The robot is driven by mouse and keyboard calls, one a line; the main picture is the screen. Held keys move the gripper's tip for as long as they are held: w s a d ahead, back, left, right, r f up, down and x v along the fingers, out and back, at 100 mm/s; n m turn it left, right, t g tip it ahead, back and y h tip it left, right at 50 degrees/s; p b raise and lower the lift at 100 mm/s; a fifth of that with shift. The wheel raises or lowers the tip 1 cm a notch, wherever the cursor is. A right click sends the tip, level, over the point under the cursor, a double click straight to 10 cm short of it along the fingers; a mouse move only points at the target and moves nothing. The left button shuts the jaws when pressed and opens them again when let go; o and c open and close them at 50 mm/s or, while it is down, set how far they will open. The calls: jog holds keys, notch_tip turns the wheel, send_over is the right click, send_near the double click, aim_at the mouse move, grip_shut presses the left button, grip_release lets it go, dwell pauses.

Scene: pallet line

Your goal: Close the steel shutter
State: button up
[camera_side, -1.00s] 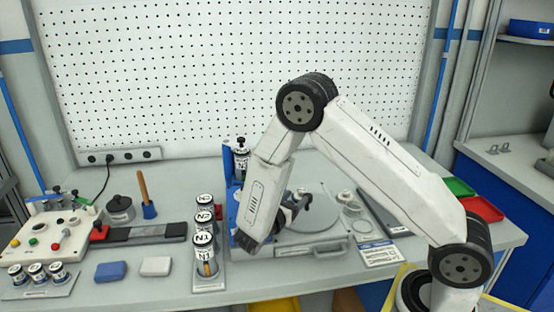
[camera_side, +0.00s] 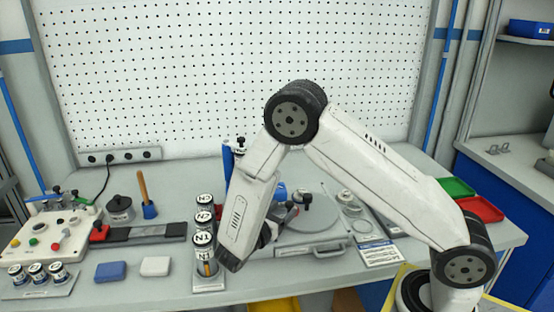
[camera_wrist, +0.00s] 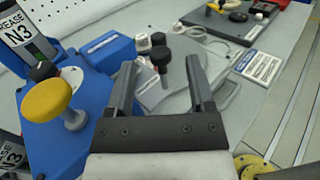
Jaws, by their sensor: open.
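A flat round grey metal plate (camera_side: 318,218), which looks like the steel shutter, lies beside a blue housing; the wrist view shows part of the plate (camera_wrist: 186,72). An upright black-topped knob (camera_wrist: 163,66) stands by the plate and appears between the fingertips in the wrist view. My gripper (camera_wrist: 160,68) is open, with nothing held between its fingers. I cannot tell how far the knob is from the fingers. The blue housing (camera_wrist: 60,140) carries a yellow knob (camera_wrist: 47,98) left of my gripper. In the side view my forearm hides most of the housing and gripper.
A label card (camera_wrist: 258,66) and a dark tray (camera_wrist: 236,22) lie beyond the plate. A control box (camera_side: 50,235) stands at far left. Red (camera_side: 482,208) and green (camera_side: 458,187) bins are at right.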

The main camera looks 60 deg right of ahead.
jog(key=shift+a, duration=1)
jog(key=shift+a, duration=0.1)
jog(key=c, duration=0.6)
jog(key=shift+s+a+r, duration=0.1)
jog(key=shift+a, duration=0.2)
grip_shut()
jog(key=s+a+r+n+t+y, duration=0.2)
jog(key=s+a+t, duration=0.3)
jog(key=a, duration=0.4)
jog(key=shift+a+r+n+y, duration=0.2)
jog(key=shift+a+n+y, duration=0.2)
jog(key=shift+n, duration=0.4)
